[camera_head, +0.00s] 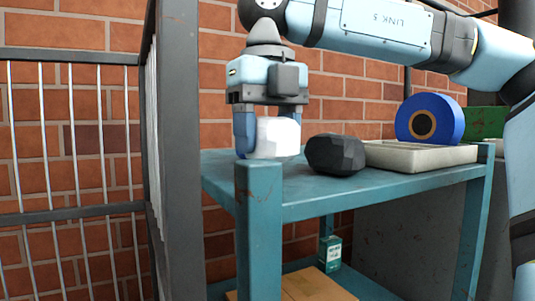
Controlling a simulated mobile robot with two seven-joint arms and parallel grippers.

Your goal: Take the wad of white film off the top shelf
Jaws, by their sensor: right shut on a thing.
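The wad of white film (278,138) is at the left front corner of the teal shelf unit's top shelf (365,187). My right gripper (270,136) points down over it and is shut on it, with a blue finger visible at its left side. The shelf's corner post hides the lower part of the wad, so I cannot tell whether it still touches the shelf. My left gripper is not in view.
A dark faceted lump (336,154) sits just right of the wad. A pale tray (420,156) and a blue roll (430,119) stand further right. A small teal box (330,254) and cardboard (305,286) are on the lower shelf. A dark post (179,150) and barred fence stand left.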

